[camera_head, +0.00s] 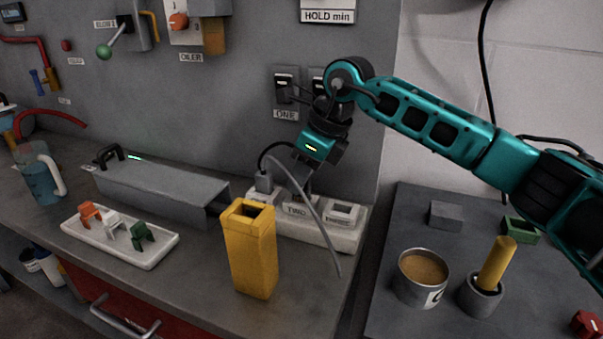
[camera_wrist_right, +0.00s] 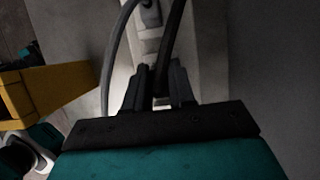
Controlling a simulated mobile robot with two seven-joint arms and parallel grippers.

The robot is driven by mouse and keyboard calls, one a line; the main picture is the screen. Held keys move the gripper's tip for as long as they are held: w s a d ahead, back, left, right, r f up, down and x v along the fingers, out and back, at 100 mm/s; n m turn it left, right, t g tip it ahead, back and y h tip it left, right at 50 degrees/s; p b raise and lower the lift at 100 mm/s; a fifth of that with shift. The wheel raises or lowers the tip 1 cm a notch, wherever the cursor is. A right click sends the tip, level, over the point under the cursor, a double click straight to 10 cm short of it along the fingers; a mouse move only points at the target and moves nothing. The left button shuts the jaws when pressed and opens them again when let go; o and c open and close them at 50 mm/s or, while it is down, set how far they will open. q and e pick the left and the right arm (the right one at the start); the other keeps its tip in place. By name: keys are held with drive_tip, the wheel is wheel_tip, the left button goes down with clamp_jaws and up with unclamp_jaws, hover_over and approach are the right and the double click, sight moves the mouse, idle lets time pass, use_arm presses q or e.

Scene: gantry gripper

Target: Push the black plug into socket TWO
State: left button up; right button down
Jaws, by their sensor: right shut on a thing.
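The pale socket strip (camera_head: 338,238) lies at the back right of the bench, with a "TWO" label (camera_head: 297,210) on its middle part. My right gripper (camera_head: 302,188) points down over that middle part. In the right wrist view my right gripper (camera_wrist_right: 159,88) is shut, with a black cable (camera_wrist_right: 173,45) rising from between its fingers. The black plug's body is mostly hidden by the fingers, and I cannot tell how deep it sits. A grey plug (camera_head: 263,182) with a grey cable stands at the strip's left end. My left gripper is not in view.
A tall yellow bin (camera_head: 252,262) stands just in front of the strip. A grey metal cover (camera_head: 165,185) and a white tray (camera_head: 150,259) with coloured clips are further left. The strip's right socket (camera_head: 341,213) is empty. A tin (camera_head: 420,285) stands on the right-hand table.

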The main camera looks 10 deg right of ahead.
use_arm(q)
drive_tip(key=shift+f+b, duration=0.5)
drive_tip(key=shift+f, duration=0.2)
use_arm(e)
drive_tip(key=shift+f, duration=0.9)
drive_tip(key=c, duration=0.9)
unclamp_jaws()
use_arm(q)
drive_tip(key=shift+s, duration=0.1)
use_arm(e)
drive_tip(key=shift+o, duration=0.2)
drive_tip(key=shift+v, duration=1.15)
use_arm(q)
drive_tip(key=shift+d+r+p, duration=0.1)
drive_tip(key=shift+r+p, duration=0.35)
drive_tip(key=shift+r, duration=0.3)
use_arm(e)
drive_tip(key=v, duration=1)
drive_tip(key=shift+r, duration=0.4)
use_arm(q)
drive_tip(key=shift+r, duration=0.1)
